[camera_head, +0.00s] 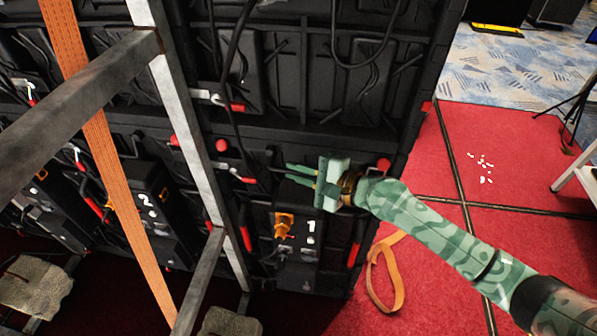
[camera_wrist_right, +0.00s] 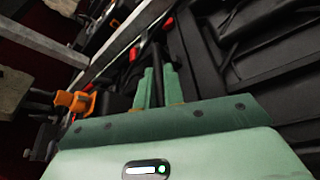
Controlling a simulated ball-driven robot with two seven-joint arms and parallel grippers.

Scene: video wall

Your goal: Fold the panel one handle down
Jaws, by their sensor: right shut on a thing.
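Panel one is the black cabinet back whose box (camera_head: 308,245) carries a white "1", an orange plug and red parts, at the lower middle of the head view. My right gripper (camera_head: 303,176) is just above this box, with its green fingers pointing left. In the right wrist view the two fingers (camera_wrist_right: 156,88) are shut on a dark bar, the panel one handle (camera_wrist_right: 158,65), which sticks up between them. In the head view the handle is hard to make out against the black panel. My left gripper is not in view.
A grey metal frame (camera_head: 184,118) and an orange strap (camera_head: 105,160) stand in front of the panels at left. Box two (camera_head: 148,205) is left of box one. An orange strap loop (camera_head: 386,285) lies on the red floor (camera_head: 490,165), which is mostly clear at right.

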